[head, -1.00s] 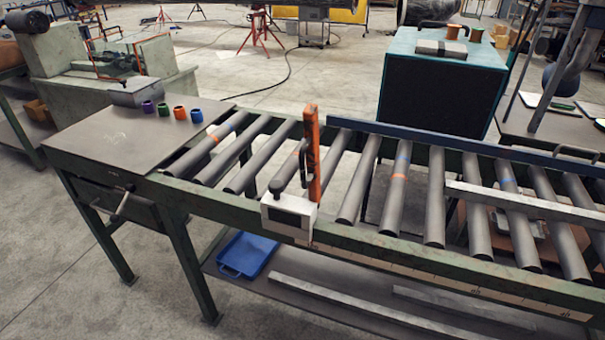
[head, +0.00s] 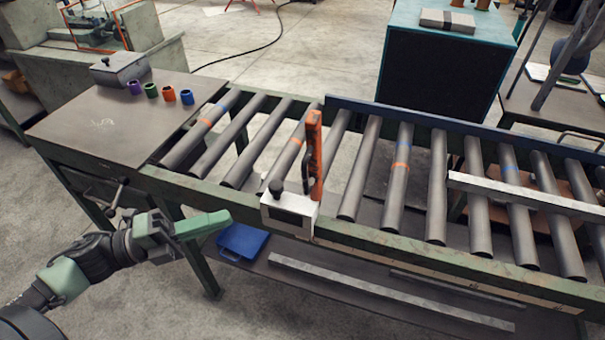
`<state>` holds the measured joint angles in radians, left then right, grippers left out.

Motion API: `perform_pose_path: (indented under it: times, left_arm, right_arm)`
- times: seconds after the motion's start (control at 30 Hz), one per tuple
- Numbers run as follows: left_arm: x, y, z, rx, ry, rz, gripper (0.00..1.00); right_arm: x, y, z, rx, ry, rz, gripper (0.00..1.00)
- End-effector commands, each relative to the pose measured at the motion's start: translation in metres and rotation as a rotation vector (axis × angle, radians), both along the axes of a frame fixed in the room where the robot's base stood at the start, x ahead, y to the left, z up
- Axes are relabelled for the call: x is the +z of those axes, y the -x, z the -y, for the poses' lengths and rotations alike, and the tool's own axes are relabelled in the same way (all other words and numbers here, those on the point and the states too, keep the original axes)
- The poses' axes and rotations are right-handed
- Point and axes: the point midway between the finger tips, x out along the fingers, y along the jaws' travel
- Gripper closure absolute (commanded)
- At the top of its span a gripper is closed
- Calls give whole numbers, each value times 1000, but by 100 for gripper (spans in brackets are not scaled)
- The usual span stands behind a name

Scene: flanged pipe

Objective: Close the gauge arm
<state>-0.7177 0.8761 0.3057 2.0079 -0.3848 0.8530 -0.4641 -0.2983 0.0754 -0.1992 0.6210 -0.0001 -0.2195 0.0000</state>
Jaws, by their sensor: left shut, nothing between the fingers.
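The gauge arm (head: 314,150) is an orange upright bar with a black handle on its side. It stands raised at the gauge box (head: 289,212), a white housing with a dark display and a black knob, mounted on the near rail of the roller conveyor. My left gripper (head: 222,219) comes in from the lower left with green fingers. It is shut and empty, in front of the conveyor and left of the gauge box, clearly apart from both box and arm. My right gripper is not in view.
The roller conveyor (head: 398,185) runs to the right, with a grey bar (head: 520,197) across its rollers. A steel table (head: 105,118) at left carries several coloured rings and a grey box (head: 119,70). A blue tray (head: 243,242) sits on the lower shelf. Floor is free at the lower left.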

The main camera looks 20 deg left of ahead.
Motion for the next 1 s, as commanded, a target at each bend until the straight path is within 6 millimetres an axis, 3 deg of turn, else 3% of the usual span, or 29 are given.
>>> perform_pose_path:
  times: [0.17,0.7,1.0]
  left_arm:
    - [16,8,20,-69,-23,46,100]
    - [29,-44,102,-63,-19,47,100]
    - [32,-76,106,-60,-21,43,100]
  right_arm:
    - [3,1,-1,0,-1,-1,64]
    - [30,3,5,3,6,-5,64]
    - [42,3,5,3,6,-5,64]
